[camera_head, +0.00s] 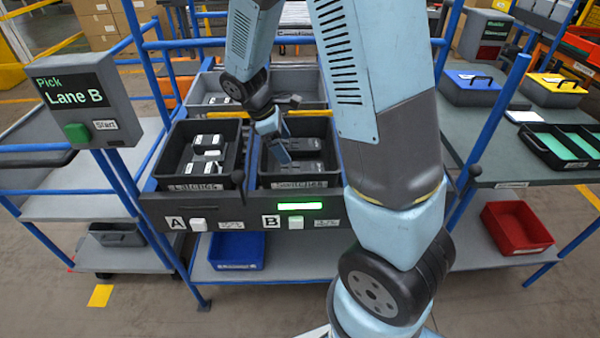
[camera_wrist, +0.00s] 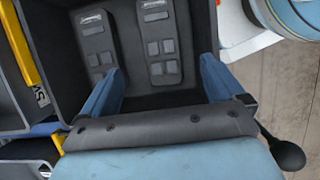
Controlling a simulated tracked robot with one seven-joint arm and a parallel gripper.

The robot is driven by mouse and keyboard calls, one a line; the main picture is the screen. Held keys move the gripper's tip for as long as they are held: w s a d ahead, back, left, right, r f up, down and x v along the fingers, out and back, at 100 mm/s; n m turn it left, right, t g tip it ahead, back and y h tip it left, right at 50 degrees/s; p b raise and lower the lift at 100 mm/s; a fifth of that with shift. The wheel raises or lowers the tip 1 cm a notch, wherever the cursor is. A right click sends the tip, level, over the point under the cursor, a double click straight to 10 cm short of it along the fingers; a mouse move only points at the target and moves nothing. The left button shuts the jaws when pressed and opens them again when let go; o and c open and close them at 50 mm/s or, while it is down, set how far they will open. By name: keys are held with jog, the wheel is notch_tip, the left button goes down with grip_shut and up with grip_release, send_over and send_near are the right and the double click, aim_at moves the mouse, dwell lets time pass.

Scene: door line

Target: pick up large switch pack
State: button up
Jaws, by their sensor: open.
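Two dark grey switch packs lie flat in a black bin (camera_wrist: 205,28); in the wrist view the left pack (camera_wrist: 97,42) and the right pack (camera_wrist: 160,42) each show a pale label and square buttons. They look similar in size there.
The lane A bin (camera_head: 168,172) with white and dark items stands left of it. A sign (camera_head: 72,100) reads "Pick Lane B", and a green light (camera_head: 300,206) glows at B. Blue rack posts (camera_head: 148,70) stand around the bins. Cases (camera_head: 470,86) sit on the right bench.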

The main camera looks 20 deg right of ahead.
aim_at(298, 168)
jog(key=x, duration=1.1)
jog(key=shift+s+f, duration=0.1)
jog(key=shift+f, duration=0.05)
jog(key=shift+f, duration=0.15)
jog(key=shift+c, duration=0.2)
jog(key=c, duration=1.1)
